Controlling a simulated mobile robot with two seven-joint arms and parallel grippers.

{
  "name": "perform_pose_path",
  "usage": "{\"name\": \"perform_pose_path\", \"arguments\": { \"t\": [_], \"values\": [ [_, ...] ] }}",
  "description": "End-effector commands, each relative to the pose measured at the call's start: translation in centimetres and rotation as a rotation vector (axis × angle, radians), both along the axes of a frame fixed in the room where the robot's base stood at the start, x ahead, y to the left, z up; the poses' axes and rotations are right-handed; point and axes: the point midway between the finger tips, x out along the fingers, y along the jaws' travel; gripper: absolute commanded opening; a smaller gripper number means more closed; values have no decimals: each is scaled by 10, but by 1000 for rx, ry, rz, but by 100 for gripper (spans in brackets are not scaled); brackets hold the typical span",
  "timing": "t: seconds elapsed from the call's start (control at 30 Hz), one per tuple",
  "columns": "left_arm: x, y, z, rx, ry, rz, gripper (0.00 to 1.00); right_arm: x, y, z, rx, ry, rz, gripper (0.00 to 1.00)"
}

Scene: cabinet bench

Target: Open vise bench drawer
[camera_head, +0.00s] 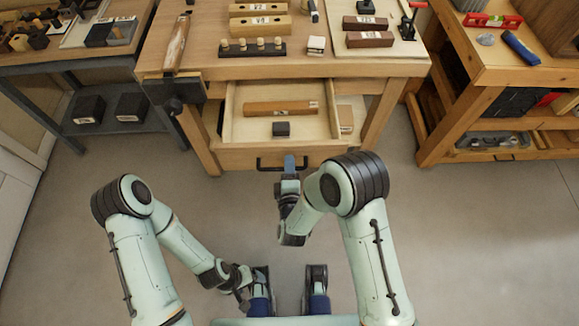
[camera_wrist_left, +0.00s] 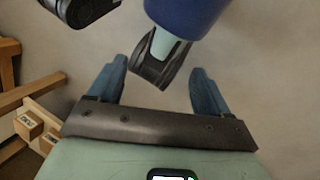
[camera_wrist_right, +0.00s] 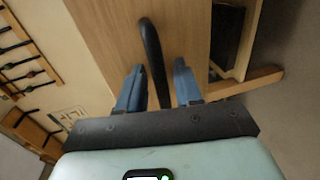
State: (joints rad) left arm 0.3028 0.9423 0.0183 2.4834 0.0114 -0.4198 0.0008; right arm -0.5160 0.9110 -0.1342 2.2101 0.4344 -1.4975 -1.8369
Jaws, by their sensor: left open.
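The bench drawer (camera_head: 230,110) is pulled out from under the wooden vise bench (camera_head: 215,67). In it lie a long wooden piece (camera_head: 280,108) and a small dark block (camera_head: 281,129). The black drawer handle (camera_head: 268,163) is on its front; in the right wrist view the handle (camera_wrist_right: 152,55) runs between the fingers. My left gripper (camera_wrist_left: 159,66) is open and empty, low near my base, pointing down over the floor.
A vise (camera_head: 180,90) hangs at the bench's left front corner. Wooden blocks and tools stand on the bench top. A shelf unit (camera_head: 500,75) stands at right and a grey bench (camera_head: 65,68) at left. The floor before the drawer is clear apart from my arms.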

Motion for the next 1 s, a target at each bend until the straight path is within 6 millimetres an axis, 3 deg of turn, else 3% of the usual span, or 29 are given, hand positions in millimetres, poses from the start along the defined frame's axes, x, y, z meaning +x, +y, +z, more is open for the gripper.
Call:
{"name": "perform_pose_path", "arguments": {
  "t": [0.27, 0.7, 1.0],
  "values": [
    [0, 0, 1, 0, 0, 0, 79, -12, 1, 2, 0, 3, 2, 35],
    [-1, 0, 2, -1, 4, -1, 79, -106, 1, 21, -2, 3, 5, 35],
    [-8, 0, 20, -5, 29, -7, 79, -130, 0, 28, -1, 0, 1, 35]
  ]
}}
